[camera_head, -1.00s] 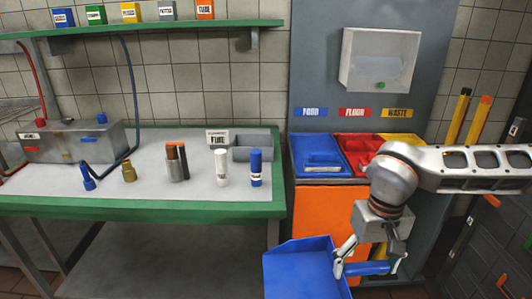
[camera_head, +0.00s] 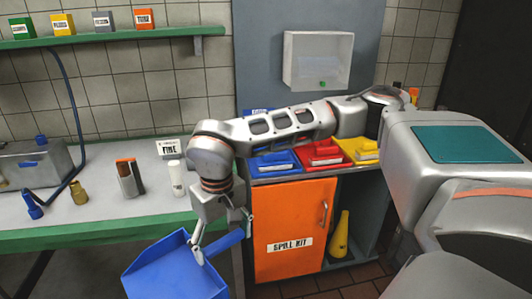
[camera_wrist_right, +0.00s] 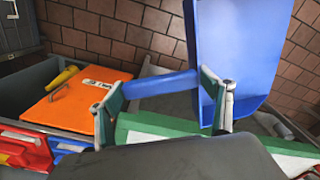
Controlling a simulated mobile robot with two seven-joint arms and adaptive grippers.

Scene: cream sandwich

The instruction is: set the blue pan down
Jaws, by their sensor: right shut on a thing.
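The blue pan (camera_head: 172,268) is a dustpan with a wide tray and a short round handle. My right gripper (camera_head: 222,240) is shut on its handle and holds it in the air in front of the green-edged table. In the right wrist view the gripper fingers (camera_wrist_right: 165,98) close around the blue handle, and the pan's tray (camera_wrist_right: 232,50) extends past them over the tiled floor. The pan touches no surface that I can see. My left gripper is not in view.
The table (camera_head: 100,208) holds a grey box, brass and blue fittings and a white bottle (camera_head: 177,178).

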